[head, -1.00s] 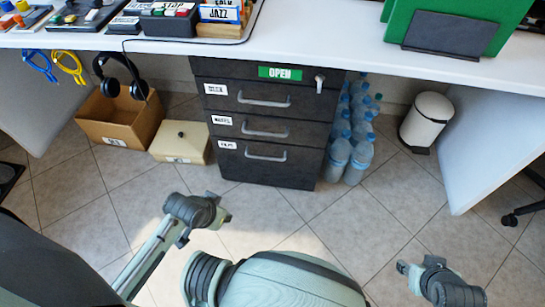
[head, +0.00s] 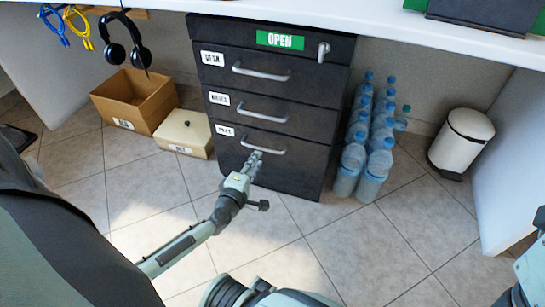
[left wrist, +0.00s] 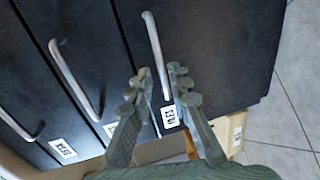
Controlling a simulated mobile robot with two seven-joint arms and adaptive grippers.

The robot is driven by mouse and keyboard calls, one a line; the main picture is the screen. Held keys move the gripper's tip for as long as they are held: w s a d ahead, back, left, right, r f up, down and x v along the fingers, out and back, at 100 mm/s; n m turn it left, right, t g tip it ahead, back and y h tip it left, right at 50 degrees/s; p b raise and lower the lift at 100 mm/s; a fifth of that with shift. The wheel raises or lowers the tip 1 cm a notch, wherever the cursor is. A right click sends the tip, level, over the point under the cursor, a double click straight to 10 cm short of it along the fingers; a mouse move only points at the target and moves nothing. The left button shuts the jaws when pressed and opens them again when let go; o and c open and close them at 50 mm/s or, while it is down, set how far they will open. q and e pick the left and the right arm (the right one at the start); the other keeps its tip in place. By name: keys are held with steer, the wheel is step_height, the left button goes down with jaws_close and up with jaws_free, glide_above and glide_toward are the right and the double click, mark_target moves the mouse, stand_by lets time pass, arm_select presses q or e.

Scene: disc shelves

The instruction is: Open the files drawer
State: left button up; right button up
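The black cabinet under the desk has drawers stacked above one another. The bottom drawer (head: 280,168) has a white label, too small to read surely in the head view, and a curved silver handle (head: 281,151). It is flush with the cabinet. My left gripper (head: 254,160) is at the left part of this handle. In the left wrist view, its two fingers (left wrist: 161,80) are apart, one on each side of the handle (left wrist: 155,45), with visible gaps. The drawer label (left wrist: 169,116) shows between the fingers. Part of my right arm shows at the right edge; its gripper is not seen.
Water bottles (head: 371,160) stand right of the cabinet, with a white bin (head: 460,140) beyond. A cardboard box (head: 133,99) and a small lidded box (head: 184,133) stand to the left. A green OPEN sign (head: 280,40) is on the top front. Floor before the drawers is clear.

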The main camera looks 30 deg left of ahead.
mark_target(263, 149)
arm_select(q)
steer(key=b+x, duration=0.2)
steer(key=x, duration=0.5)
steer(key=shift+w+a, duration=0.15)
steer(key=shift+w, duration=0.15)
steer(key=shift+c, duration=0.5)
jaws_close()
